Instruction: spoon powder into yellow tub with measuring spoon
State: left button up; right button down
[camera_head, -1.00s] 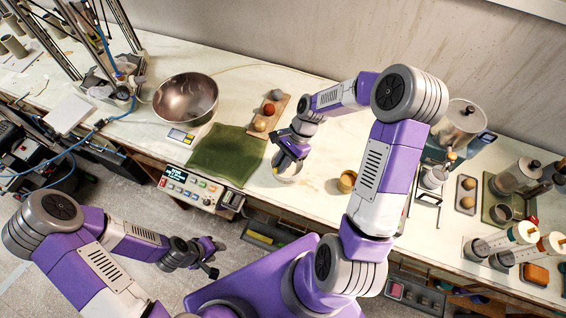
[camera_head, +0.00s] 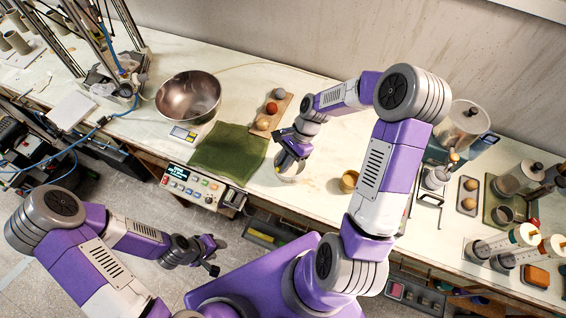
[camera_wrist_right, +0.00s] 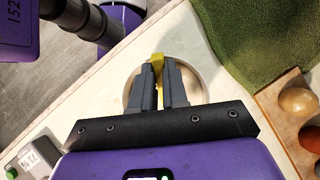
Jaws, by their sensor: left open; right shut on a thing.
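My right gripper (camera_head: 284,163) is over a round pale dish (camera_head: 292,179) near the table's front edge. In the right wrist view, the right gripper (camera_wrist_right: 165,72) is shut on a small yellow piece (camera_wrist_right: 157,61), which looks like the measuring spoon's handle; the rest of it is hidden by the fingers. The pale dish (camera_wrist_right: 205,84) lies behind the fingertips there, and its contents cannot be made out. A small yellowish tub (camera_head: 348,182) stands upright to the right of the dish. My left gripper (camera_head: 212,258) is open and empty, low in front of the table.
A green cloth (camera_head: 228,150) lies left of the dish, with a steel bowl (camera_head: 188,97) beyond it. A wooden board with several balls (camera_head: 272,107) is behind. Jars and syringe-like tubes (camera_head: 505,245) crowd the table's right side.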

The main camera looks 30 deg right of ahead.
jog(key=shift+d+r+p, duration=0.3)
jog(key=shift+d+p, duration=0.05)
jog(key=shift+p, duration=0.25)
notch_tip(320, 180, up, 3)
jog(key=shift+a+r+p, duration=0.1)
jog(key=shift+p, duration=1.1)
notch_tip(320, 180, up, 4)
jog(key=p, duration=0.3)
jog(key=shift+w, duration=0.1)
jog(key=shift+f, duration=0.2)
